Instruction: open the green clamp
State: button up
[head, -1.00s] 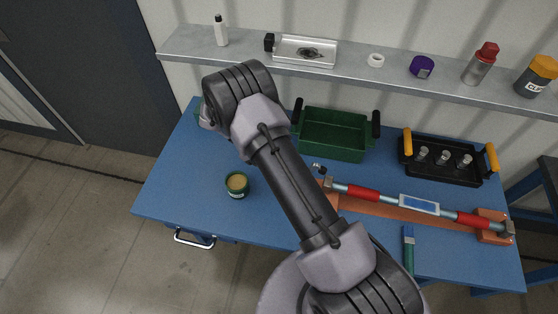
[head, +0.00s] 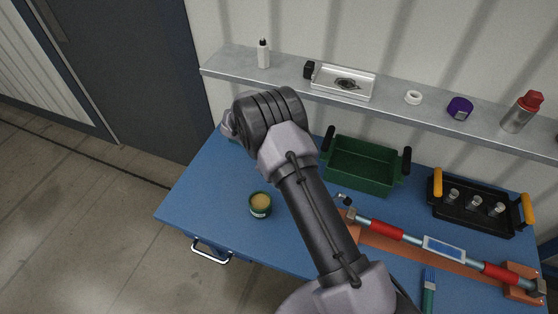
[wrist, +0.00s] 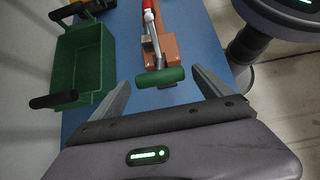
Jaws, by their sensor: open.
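The green clamp shows in the wrist view as a thick green bar handle (wrist: 160,77) across the end of a metal lever (wrist: 152,47). It sits at the near end of the orange base (wrist: 165,50), with a red-sleeved pipe (wrist: 148,12) beyond. My gripper (wrist: 161,76) is open and empty. The handle appears between its fingertips, but I cannot tell how far below or ahead it is. In the head view the pipe (head: 386,228) and orange base (head: 425,257) lie at the right; my arm covers the area at their left end, and the green handle cannot be made out.
A green bin (head: 362,166) with black handles and a black tray (head: 474,206) with orange handles stand behind the pipe on the blue table (head: 210,208). A green tin (head: 260,205) stands left of my arm. A shelf (head: 290,82) runs along the wall. A brush (head: 429,290) lies in front.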

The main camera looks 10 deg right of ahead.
jog(key=p+v, duration=0.2)
jog(key=v, duration=1.1)
jog(key=s+d+r+m+t+y+b, duration=0.3)
jog(key=s+r+m+t+y+b, duration=0.35)
jog(key=s+r, duration=0.65)
jog(key=s+a+f+m+t+y+b, duration=0.1)
jog(key=s+m+t+b, duration=0.1)
jog(key=s, duration=0.5)
jog(key=s+f+m+t+y+b, duration=0.1)
jog(key=s+m+t+y+b, duration=0.1)
jog(key=s+m+b, duration=0.3)
jog(key=s+m, duration=0.2)
jog(key=s, duration=0.1)
jog(key=shift+a+f, duration=0.4)
jog(key=shift+s+t, duration=0.15)
jog(key=shift+t, duration=0.1)
